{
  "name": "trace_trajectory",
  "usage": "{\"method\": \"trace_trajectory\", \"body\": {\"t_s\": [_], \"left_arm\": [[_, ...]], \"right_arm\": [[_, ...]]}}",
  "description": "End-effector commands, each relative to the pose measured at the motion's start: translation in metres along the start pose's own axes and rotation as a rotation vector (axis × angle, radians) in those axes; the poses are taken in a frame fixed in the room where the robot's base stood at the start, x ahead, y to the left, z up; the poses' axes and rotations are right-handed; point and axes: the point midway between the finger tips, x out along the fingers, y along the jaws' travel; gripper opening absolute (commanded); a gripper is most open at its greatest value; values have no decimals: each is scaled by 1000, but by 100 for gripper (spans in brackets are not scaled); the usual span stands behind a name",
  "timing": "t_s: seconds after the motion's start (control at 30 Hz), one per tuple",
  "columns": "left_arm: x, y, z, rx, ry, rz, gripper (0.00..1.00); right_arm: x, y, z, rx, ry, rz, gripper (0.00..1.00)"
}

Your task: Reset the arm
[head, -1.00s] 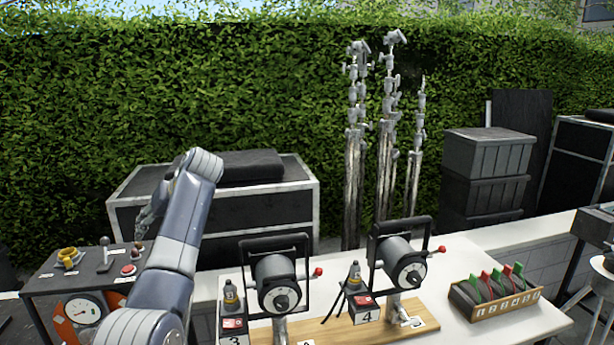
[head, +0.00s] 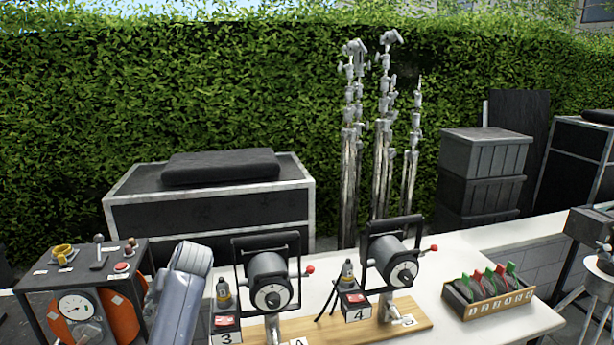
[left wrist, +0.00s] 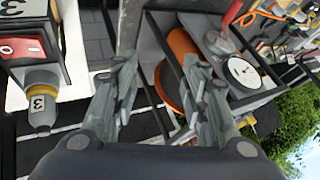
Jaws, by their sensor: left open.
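My left arm (head: 182,300) comes up from the bottom edge in the head view, left of the two lamps and beside the control box. My left gripper (left wrist: 160,78) shows in the left wrist view with its two fingers apart and nothing between them. In the head view it is mostly hidden behind the arm, with only a small grey part showing at the arm's left. The control box (head: 62,270), with a dial (head: 76,306) and an orange reel, stands close to the gripper. My right gripper is not in view.
Two lamps with frames (head: 270,283) (head: 391,258) stand on a wooden board on the white table (head: 480,330). Bottles on boxes marked 3 (head: 226,322) and 4 (head: 356,305) are beside them. A tray of red and green clips (head: 505,304) is at right. A black case (head: 210,215) stands behind.

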Motion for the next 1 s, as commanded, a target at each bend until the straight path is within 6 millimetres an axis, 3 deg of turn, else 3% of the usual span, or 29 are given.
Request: {"method": "trace_trajectory", "body": {"t_s": [0.03,0.2,0.47,0.67,0.8,1.0], "left_arm": [[14,4,24,19,-7,16,41],[38,17,95,82,-16,84,41],[48,27,208,187,-27,203,41],[31,27,292,268,-35,309,41],[9,23,345,321,-43,388,41],[-23,17,393,370,-51,474,41]], "right_arm": [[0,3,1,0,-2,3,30],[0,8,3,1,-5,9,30],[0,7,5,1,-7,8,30],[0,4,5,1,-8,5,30],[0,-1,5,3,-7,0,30],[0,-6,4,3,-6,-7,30]]}}
